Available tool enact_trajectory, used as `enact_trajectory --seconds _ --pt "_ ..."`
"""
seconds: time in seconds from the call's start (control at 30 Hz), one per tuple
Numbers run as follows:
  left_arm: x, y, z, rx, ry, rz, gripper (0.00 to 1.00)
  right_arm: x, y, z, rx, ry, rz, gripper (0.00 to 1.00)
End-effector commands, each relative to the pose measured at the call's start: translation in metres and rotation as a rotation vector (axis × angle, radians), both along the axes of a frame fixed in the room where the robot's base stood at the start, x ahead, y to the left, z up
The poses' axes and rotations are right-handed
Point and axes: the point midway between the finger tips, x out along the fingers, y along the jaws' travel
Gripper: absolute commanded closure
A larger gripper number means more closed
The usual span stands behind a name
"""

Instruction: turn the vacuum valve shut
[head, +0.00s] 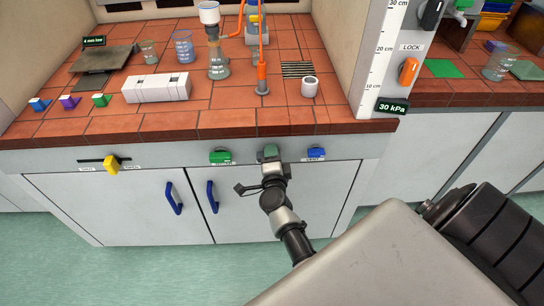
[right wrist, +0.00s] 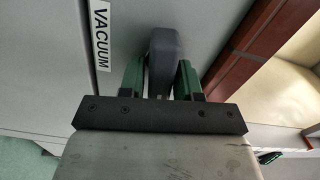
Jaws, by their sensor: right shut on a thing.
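The vacuum valve's grey handle (right wrist: 164,62) shows in the right wrist view, on the pale front panel beside a label (right wrist: 101,35) reading VACUUM. My right gripper (right wrist: 161,80) is shut on this handle, with one green finger on each side of it. In the head view my right gripper (head: 270,154) is at the panel below the bench edge and hides most of the valve. How far the handle is turned cannot be told. My left gripper is not in view.
A green knob (head: 220,157) is left of my right gripper, a blue knob (head: 316,153) right of it. A yellow slider (head: 112,165) sits further left. A display (head: 392,107) reads 30 kPa. Blue door handles (head: 212,197) are below. Glassware stands on the tiled bench (head: 230,122).

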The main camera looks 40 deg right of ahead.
Motion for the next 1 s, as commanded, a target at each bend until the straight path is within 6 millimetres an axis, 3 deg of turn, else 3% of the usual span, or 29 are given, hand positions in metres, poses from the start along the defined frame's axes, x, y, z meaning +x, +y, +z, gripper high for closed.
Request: enact_trajectory --seconds 0.4,0.9,0.93,1.0 --pt "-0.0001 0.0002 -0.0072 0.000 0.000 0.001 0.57 -0.0005 0.0005 -0.0034 0.142 -0.083 0.002 0.91" --pt "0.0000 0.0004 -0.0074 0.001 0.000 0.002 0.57 -0.0005 0.0006 -0.0033 0.155 -0.091 0.002 0.91" --pt "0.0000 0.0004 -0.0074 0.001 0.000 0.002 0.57 -0.0005 0.0006 -0.0033 0.156 -0.090 0.001 0.64" --pt "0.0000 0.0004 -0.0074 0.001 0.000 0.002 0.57 -0.0005 0.0006 -0.0033 0.155 -0.091 0.001 0.53"
